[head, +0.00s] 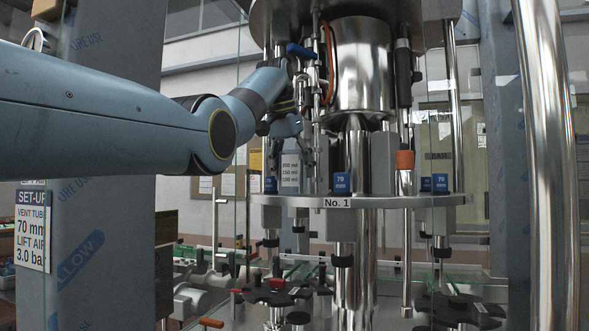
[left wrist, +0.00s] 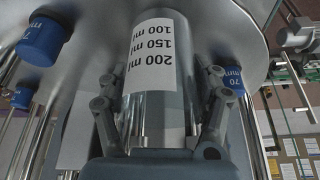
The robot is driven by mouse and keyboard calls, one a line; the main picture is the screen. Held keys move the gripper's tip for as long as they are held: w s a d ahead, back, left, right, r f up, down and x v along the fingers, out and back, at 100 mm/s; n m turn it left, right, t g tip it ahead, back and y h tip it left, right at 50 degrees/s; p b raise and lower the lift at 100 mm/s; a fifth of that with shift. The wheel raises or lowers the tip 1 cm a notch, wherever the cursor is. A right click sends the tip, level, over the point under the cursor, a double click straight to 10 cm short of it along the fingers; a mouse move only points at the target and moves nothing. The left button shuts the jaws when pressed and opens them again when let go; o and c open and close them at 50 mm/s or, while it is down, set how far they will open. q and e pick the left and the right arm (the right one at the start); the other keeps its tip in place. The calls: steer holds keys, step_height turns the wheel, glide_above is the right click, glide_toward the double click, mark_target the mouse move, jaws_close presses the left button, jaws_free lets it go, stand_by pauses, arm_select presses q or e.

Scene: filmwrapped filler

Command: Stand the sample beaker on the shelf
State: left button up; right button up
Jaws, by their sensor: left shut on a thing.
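The sample beaker is a clear or grey cylinder with a white label reading 200, 150 and 100 ml (head: 290,170). In the left wrist view the beaker (left wrist: 163,118) fills the middle between my fingers. My left gripper (left wrist: 162,85) is shut on it, one finger on each side. In the head view the gripper (head: 288,128) is partly hidden behind metal fittings, with the beaker below it. The beaker looks upright, its lower end close to a round metal plate marked No. 1 (head: 400,201). I cannot tell whether they touch. My right gripper is not in view.
Blue 70 mm blocks (head: 342,182) stand along the plate. A thick steel column (head: 353,240) runs through its middle. A steel rod with an orange collar (head: 404,160) hangs to the right. A large vertical steel pipe (head: 552,150) stands at far right.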

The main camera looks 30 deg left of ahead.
arm_select(q)
steer(key=shift+f, duration=0.25)
steer(key=o, duration=1.3)
steer(key=shift+w, duration=0.1)
steer(key=shift+r, duration=0.1)
